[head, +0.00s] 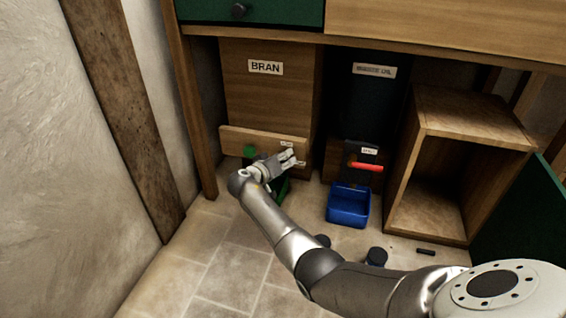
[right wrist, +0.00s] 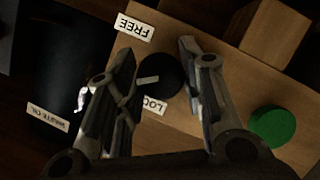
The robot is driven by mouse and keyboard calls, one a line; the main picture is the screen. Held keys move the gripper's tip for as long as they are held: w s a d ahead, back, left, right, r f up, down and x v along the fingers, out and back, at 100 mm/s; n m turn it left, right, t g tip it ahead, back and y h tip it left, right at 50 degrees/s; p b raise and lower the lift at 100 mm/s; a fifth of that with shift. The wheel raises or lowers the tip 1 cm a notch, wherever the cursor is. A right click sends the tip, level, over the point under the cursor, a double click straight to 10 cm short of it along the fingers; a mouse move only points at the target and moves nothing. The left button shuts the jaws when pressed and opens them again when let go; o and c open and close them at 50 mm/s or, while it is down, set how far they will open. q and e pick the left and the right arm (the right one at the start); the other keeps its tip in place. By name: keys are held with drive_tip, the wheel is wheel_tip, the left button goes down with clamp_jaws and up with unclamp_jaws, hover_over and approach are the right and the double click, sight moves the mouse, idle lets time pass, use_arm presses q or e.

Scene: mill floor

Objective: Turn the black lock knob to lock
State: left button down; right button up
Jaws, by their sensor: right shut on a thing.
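The black lock knob (right wrist: 160,74) sits on a wooden board (head: 240,139) across the front of the BRAN bin. My right gripper (head: 295,159) is at the board's right part and hides the knob in the head view. In the right wrist view its fingers (right wrist: 158,58) stand on either side of the knob, shut on it. A white pointer mark on the knob lies between the FREE label (right wrist: 135,26) and the partly hidden LOCK label (right wrist: 155,104). My left gripper is not in view.
A green round knob (right wrist: 272,127) sits on the same board. A blue tray (head: 348,207) and a red handle (head: 366,167) are to the right. An open wooden box (head: 465,118) stands further right. A table edge (head: 375,47) runs above. The floor at front left is clear.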

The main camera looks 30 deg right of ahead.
drive_tip(key=shift+f+n+g+h+b, duration=0.15)
drive_tip(key=shift+n+h+b, duration=0.7)
drive_tip(key=shift+n, duration=0.6)
drive_tip(key=shift+r+n+g+h+b, duration=0.15)
drive_tip(key=shift+n+h+b, duration=0.45)
drive_tip(key=shift+n+b, duration=0.65)
drive_tip(key=shift+f+n+g+h+b, duration=0.2)
drive_tip(key=shift+n+h+b, duration=0.55)
drive_tip(key=shift+n, duration=0.95)
drive_tip(key=shift+a, duration=0.1)
drive_tip(key=o, duration=1)
drive_tip(key=shift+a, duration=0.1)
drive_tip(key=v, duration=1.1)
drive_tip(key=shift+s+a, duration=0.1)
drive_tip(key=shift+a, duration=0.25)
